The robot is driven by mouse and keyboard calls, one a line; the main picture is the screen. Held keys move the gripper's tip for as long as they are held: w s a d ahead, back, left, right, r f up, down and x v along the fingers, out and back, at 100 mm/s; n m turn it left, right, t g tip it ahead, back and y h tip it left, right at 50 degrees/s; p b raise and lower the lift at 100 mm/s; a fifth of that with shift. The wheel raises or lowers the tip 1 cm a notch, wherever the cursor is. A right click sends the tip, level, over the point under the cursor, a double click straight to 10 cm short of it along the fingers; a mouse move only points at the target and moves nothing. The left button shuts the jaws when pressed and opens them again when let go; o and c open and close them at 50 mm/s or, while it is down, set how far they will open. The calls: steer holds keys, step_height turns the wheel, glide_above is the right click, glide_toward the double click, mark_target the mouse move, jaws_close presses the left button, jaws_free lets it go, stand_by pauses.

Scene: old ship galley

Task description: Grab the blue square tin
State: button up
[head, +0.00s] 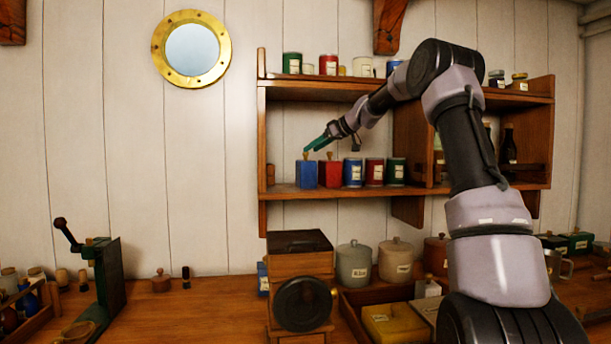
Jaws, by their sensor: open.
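A blue square tin (307,174) with a small wooden knob on its lid stands upright at the left end of the shelf's lower board (330,193). My gripper (309,150), with green fingers, is open just above the tin, close to its knob. Whether the fingers touch the knob or straddle it cannot be told from this view. A red square tin (330,174) stands close to the right of the blue one. Round blue (353,172), red (374,172) and green (395,171) tins follow in the same row.
The upper shelf board (320,84) above my forearm holds several tins and jars. Below, a wooden grinder box (299,270), grey canisters (354,264) and a green-sided device (108,275) stand on the counter (190,305). The wall left of the shelf is clear below the porthole (192,49).

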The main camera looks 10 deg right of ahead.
steer(key=x, duration=0.4)
steer(key=shift+a+f, duration=0.15)
steer(key=shift+a, duration=0.2)
steer(key=shift+s, duration=0.1)
jaws_close()
stand_by(0.9)
